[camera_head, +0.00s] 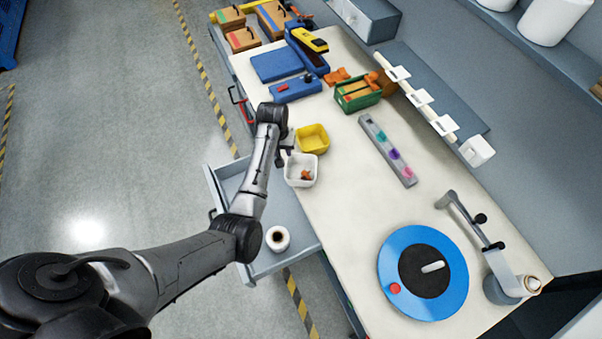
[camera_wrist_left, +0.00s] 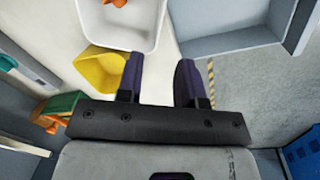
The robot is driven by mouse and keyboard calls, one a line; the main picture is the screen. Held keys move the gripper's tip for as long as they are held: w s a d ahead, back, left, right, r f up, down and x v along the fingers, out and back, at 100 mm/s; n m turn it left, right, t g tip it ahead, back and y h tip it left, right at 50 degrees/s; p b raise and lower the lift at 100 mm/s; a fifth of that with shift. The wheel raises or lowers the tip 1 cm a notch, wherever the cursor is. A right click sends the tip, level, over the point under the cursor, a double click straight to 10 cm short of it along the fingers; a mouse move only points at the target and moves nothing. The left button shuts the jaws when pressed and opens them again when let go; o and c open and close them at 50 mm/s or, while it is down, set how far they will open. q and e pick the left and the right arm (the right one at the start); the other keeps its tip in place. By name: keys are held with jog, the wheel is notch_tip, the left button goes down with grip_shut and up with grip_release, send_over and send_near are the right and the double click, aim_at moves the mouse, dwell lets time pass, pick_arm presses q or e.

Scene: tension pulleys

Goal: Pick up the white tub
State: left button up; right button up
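The white tub (camera_head: 301,181) stands on the pale tabletop near its left edge, with small orange parts inside. In the left wrist view, the white tub (camera_wrist_left: 153,27) is at the top, partly cut off by the frame. My left gripper (camera_head: 284,157) is at the tub's upper left in the head view. In the left wrist view, my left gripper (camera_wrist_left: 160,80) is open, its two dark fingers apart with nothing held between them. The tub's side wall lies ahead of the fingers. My right gripper is not in view.
A yellow tub (camera_head: 312,138) stands right beside the white tub. An open grey drawer (camera_head: 285,262) juts out below, holding a white roll (camera_head: 277,238). A green crate (camera_head: 357,96) and a grey strip of coloured parts (camera_head: 375,135) are farther off. The middle of the tabletop is clear.

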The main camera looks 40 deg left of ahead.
aim_at(287, 167)
pick_arm(q)
jog(key=shift+w+d+f+b, duration=0.1)
jog(key=shift+d+f+b, duration=0.1)
jog(key=shift+f, duration=1.65)
jog(key=shift+d+f+b, duration=0.15)
jog(key=shift+f, duration=1.65)
jog(key=shift+w+d+f+b, duration=0.1)
jog(key=shift+d+f+b, duration=0.1)
jog(key=shift+f, duration=1.65)
jog(key=shift+f, duration=0.25)
grip_shut()
